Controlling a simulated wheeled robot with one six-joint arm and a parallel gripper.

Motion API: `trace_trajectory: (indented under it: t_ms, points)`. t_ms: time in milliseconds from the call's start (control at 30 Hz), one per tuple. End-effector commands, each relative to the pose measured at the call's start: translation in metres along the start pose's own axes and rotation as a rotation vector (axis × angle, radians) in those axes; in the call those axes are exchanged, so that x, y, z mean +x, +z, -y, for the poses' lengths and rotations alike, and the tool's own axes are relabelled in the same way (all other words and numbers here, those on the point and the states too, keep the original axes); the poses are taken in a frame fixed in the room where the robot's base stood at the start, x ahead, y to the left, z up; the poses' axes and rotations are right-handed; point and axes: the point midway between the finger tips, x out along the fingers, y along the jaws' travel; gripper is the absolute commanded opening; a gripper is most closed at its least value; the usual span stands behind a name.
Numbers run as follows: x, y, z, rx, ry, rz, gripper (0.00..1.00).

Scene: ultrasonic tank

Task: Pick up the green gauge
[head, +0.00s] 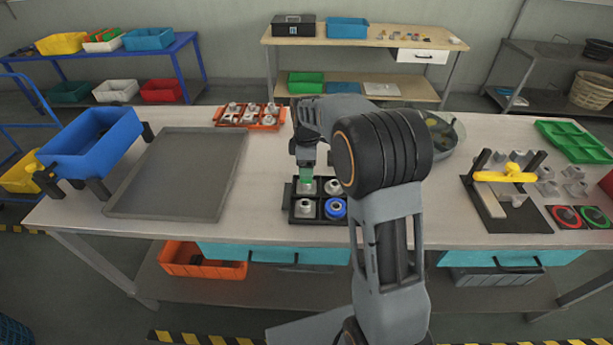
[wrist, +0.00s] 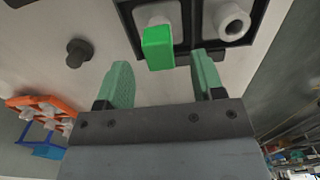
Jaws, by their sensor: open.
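The green gauge (wrist: 158,48) is a bright green block in the wrist view. It stands out over a black compartment tray (wrist: 187,20), in front of a pale fitting (wrist: 158,12). My gripper (wrist: 161,60) is open. Its two pale green fingers are apart, one on each side of the gauge's near end, with visible gaps. In the head view my gripper (head: 303,181) is low over the left back part of the black tray (head: 318,218). I cannot clearly tell the gauge from the fingers there.
The tray holds grey fittings and a blue ring (head: 335,208). A large grey tray (head: 180,172) and a blue bin (head: 92,145) are on the left. An orange rack (head: 250,122) stands behind. A yellow-handled fixture (head: 505,176) is on the right. A dark peg (wrist: 78,52) stands nearby.

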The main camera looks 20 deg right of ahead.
Motion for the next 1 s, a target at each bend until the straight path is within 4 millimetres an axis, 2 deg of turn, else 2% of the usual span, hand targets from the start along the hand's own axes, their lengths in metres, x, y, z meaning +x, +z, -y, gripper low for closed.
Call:
trace_trajectory:
  t_ms: [133, 267, 567, 1000]
  points:
    - [0.021, -0.001, 0.000, 0.000, -0.004, 0.001, 0.62]
    - [0.033, -0.001, 0.000, 0.000, -0.003, 0.001, 0.62]
    - [0.037, -0.001, -0.001, 0.000, -0.001, 0.000, 0.62]
    - [0.037, -0.001, -0.001, 0.000, -0.001, 0.000, 0.21]
